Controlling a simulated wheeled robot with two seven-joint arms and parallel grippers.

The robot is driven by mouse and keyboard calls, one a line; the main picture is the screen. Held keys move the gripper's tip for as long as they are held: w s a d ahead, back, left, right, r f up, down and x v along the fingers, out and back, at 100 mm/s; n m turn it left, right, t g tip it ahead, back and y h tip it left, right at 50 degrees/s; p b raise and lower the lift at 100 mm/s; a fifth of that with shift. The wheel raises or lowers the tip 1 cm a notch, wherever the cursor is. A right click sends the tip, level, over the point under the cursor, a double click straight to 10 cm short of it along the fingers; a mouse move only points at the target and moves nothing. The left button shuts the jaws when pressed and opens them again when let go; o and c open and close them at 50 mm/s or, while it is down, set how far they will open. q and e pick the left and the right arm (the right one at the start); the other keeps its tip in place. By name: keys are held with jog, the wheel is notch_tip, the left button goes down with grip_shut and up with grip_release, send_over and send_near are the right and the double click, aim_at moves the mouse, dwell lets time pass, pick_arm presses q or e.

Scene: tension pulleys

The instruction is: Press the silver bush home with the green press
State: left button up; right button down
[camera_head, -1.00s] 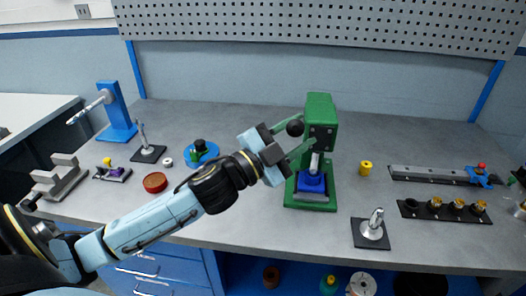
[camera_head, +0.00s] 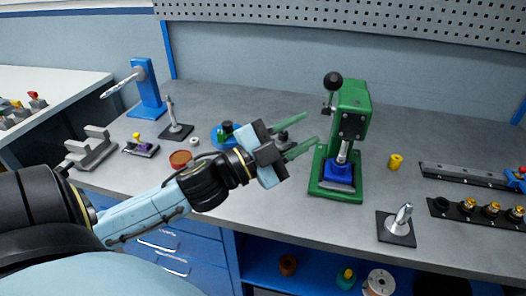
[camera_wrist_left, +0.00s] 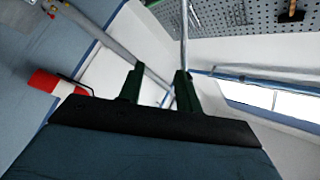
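The green press (camera_head: 354,108) stands on the bench right of centre. Its lever, tipped with a black ball (camera_head: 333,81), points up. A silver ram (camera_head: 343,152) reaches down toward a blue block (camera_head: 338,171) on the press base. I cannot pick out the silver bush from the ram and the block. My left gripper (camera_head: 311,130) is left of the press, apart from the lever and ball. Its green fingers are spread with nothing between them; the left wrist view also shows the gap (camera_wrist_left: 158,86). My right gripper is not in view.
A silver spindle on a black plate (camera_head: 397,226) stands right of the press, near the front edge. A yellow spool (camera_head: 395,161) and a row of brass parts (camera_head: 467,207) lie further right.

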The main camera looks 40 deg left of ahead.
pick_arm(q)
jog(key=v, duration=0.7)
jog(key=shift+s, duration=0.2)
dwell(0.4)
jog(key=shift+a+r, duration=0.1)
jog(key=shift+r, duration=0.05)
jog(key=shift+p, duration=0.5)
jog(key=shift+s, duration=0.1)
jog(key=b+v, duration=0.1)
jog(key=v, duration=1.2)
